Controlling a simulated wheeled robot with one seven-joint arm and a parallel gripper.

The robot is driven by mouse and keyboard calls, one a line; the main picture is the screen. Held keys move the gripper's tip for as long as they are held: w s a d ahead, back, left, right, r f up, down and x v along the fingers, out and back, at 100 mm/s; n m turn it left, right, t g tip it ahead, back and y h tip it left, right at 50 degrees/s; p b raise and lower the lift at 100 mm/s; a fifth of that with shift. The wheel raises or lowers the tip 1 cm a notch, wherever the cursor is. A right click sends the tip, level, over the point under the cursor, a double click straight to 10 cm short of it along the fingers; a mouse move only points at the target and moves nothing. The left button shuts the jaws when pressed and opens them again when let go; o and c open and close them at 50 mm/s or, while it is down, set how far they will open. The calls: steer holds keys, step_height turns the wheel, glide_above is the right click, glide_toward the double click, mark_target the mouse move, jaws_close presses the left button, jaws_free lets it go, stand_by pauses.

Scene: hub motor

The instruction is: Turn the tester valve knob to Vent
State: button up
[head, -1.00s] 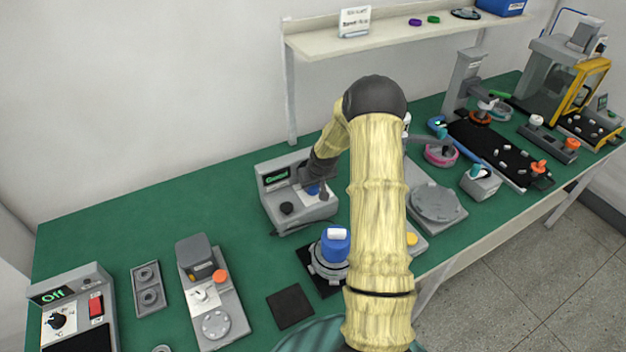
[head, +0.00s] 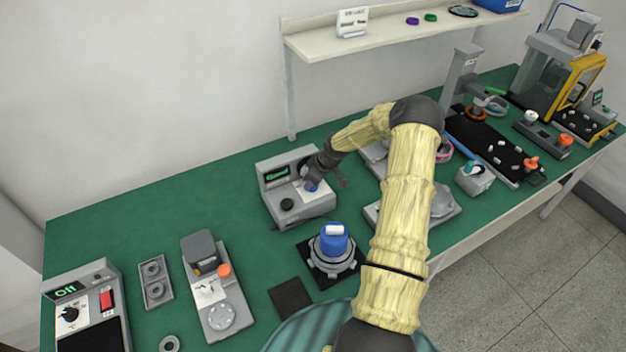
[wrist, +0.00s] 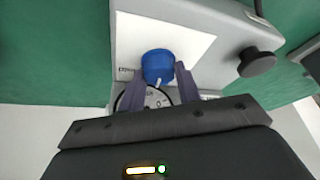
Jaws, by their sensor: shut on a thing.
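The grey tester (head: 318,207) stands at the middle of the bench, with a lit green display (head: 277,174) whose small word I cannot read surely. Its blue valve knob (head: 311,186) is on the sloped face, partly hidden by my gripper (head: 323,181). In the wrist view the blue knob (wrist: 157,64) sits at the edge of a white label plate, its white pointer towards the round dial (wrist: 156,98). My gripper (wrist: 159,76) is shut on the knob, one finger on each side. Small lettering left of the knob is unclear.
A black knob (head: 287,204) sits on the tester's left part and shows in the wrist view. The blue-topped hub motor (head: 334,243) stands in front on a black mat. Grey fixtures lie to the right under my arm.

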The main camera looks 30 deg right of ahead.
steer(key=o, duration=1)
steer(key=shift+c, duration=0.2)
steer(key=m+h+b, duration=0.1)
steer(key=m+b, duration=0.1)
steer(key=m+h+b, duration=0.1)
steer(key=m, duration=0.2)
steer(key=shift+a+f+b, duration=0.15)
steer(key=shift+a+b, duration=0.05)
steer(key=shift+b, duration=0.2)
steer(key=m+h+b, duration=0.2)
steer(key=m+b, duration=0.3)
steer(key=shift+a+m, duration=0.1)
steer(key=shift+m, duration=0.3)
steer(key=b+v, duration=0.1)
steer(key=v, duration=1.7)
steer(key=s+a+n+g+y+p, duration=0.1)
steer(key=s+a+n+p, duration=0.1)
steer(key=s+a, duration=1)
steer(key=shift+s+a+n, duration=0.3)
steer(key=shift+s+n, duration=0.5)
steer(key=shift+s, duration=0.85)
